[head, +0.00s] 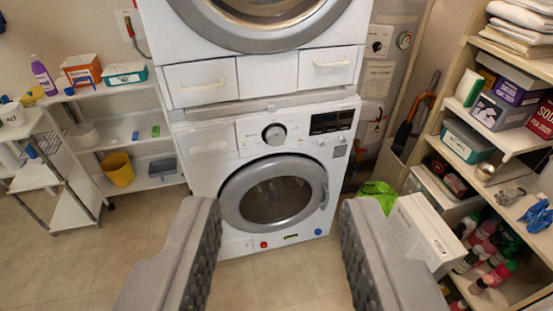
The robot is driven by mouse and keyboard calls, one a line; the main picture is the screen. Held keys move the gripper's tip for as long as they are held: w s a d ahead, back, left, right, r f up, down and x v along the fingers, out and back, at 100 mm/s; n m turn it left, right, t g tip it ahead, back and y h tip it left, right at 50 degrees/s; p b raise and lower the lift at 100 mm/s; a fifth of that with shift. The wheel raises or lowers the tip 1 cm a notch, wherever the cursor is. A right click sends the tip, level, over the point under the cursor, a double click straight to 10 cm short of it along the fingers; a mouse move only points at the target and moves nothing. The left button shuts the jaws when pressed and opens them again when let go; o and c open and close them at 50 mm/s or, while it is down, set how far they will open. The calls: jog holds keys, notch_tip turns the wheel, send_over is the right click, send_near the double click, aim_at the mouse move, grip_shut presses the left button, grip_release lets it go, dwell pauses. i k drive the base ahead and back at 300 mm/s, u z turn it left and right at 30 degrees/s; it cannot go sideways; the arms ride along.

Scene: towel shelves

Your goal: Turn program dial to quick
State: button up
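A second machine (260,20) is stacked above, with two drawers between. White shelves (125,130) stand left, holding a yellow bucket (118,169). Right are wooden shelves (455,95) with boxes and bottles, and a white box (425,232). Tiled floor (275,275) ahead is clear.

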aim_at(275, 137)
jog(key=u, duration=0.35)
jog(key=i, duration=1)
jog(key=z, duration=0.45)
